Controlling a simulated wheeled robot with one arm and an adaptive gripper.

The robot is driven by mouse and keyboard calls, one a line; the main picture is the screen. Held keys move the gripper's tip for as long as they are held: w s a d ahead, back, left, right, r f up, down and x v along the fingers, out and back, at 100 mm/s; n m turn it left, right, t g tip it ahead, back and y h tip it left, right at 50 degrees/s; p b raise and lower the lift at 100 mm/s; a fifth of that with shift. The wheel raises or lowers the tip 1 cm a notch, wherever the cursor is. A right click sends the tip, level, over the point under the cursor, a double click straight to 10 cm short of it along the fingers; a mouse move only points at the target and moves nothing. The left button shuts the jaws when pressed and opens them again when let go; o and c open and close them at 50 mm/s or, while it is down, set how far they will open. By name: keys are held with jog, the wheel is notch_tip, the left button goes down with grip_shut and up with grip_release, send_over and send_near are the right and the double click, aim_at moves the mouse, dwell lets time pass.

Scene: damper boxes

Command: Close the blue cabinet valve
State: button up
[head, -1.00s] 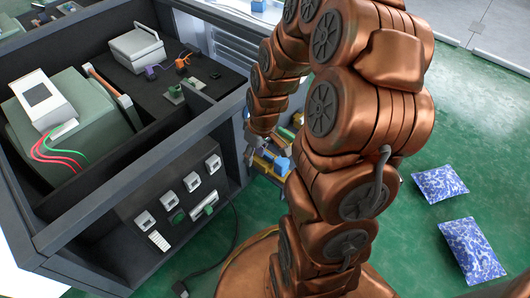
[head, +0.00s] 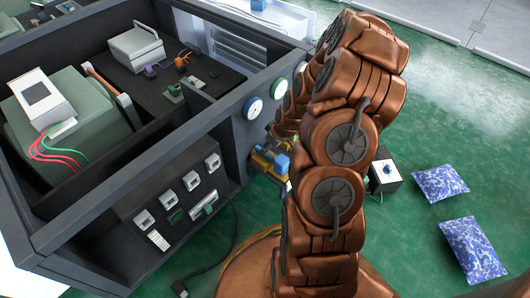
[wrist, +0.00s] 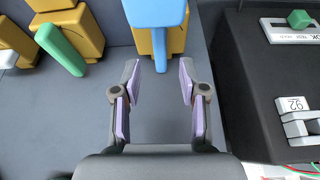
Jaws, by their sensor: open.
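The blue cabinet valve has a blue handle (wrist: 157,12) on a yellow body (wrist: 176,42), at the top middle of the wrist view. A narrow blue part runs down from the handle to between my fingertips. My gripper (wrist: 158,72) is open, with purple pads on either side of that blue part and a gap on each side. Contact cannot be made out. In the head view the blue handle (head: 282,165) shows at the cabinet's (head: 236,150) right side, partly behind my arm. My gripper is hidden there.
A green-handled yellow valve (wrist: 62,50) stands left of the blue one, with more yellow bodies beyond. A dark panel (wrist: 262,85) with switches is close on the right. Two gauges (head: 253,108) sit on the cabinet.

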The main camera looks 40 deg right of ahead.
jog(key=b+x, duration=0.1)
jog(key=x, duration=0.4)
jog(key=shift+f, duration=0.15)
grip_shut()
